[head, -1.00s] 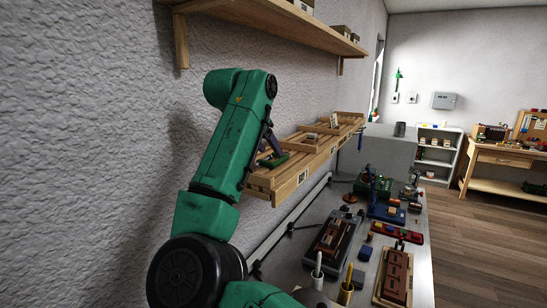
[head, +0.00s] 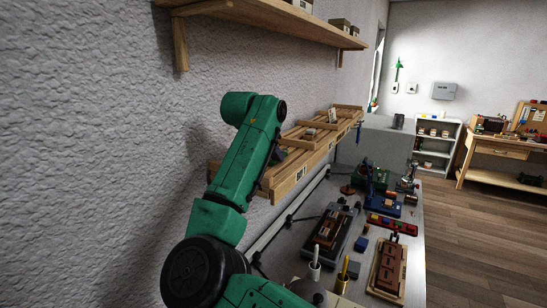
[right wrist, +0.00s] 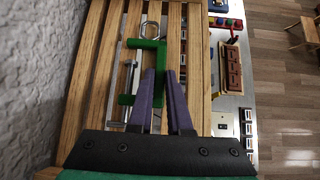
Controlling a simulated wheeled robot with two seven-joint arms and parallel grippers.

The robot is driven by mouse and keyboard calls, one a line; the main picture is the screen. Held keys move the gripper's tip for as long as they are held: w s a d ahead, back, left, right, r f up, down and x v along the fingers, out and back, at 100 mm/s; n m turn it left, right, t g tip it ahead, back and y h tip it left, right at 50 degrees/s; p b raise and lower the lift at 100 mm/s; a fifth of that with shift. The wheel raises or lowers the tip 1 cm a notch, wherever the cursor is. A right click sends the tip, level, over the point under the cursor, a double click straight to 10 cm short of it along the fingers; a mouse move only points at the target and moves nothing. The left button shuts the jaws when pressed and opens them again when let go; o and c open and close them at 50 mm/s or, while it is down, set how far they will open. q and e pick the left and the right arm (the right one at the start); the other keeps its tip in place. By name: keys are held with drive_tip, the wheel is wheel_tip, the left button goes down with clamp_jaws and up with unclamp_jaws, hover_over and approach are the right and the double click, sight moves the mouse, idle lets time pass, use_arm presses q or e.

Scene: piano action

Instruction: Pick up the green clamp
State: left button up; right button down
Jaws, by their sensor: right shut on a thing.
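The green clamp (right wrist: 148,44) shows in the right wrist view over the wooden slatted rack (right wrist: 95,60). It is a C shape with a metal screw and a ring at its far end. My right gripper (right wrist: 168,75) has its two purple fingers shut on the clamp's long side. I cannot tell whether the clamp still touches the slats. I cannot make out the clamp there. My left gripper is not in view.
The textured wall (head: 80,150) is close on the left. A wooden shelf (head: 260,12) hangs above the rack. The metal bench (head: 290,245) below holds a brown device (head: 328,238), a red tray (head: 391,224), pen holders and blocks. Floor (head: 480,250) is open on the right.

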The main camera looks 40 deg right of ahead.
drive_tip(key=r+b, duration=0.2)
drive_tip(key=r, duration=0.1)
drive_tip(key=s+r+b, duration=0.1)
drive_tip(key=r+b, duration=0.1)
drive_tip(key=r, duration=0.1)
drive_tip(key=shift+s+d+r, duration=0.15)
drive_tip(key=shift+r, duration=0.2)
drive_tip(key=s+d+b, duration=0.2)
drive_tip(key=s+b, duration=0.2)
drive_tip(key=s, duration=0.5)
drive_tip(key=s+d+b, duration=0.2)
drive_tip(key=s+b, duration=0.3)
drive_tip(key=s, duration=0.4)
drive_tip(key=shift+d+r, duration=0.2)
drive_tip(key=shift+d, duration=0.15)
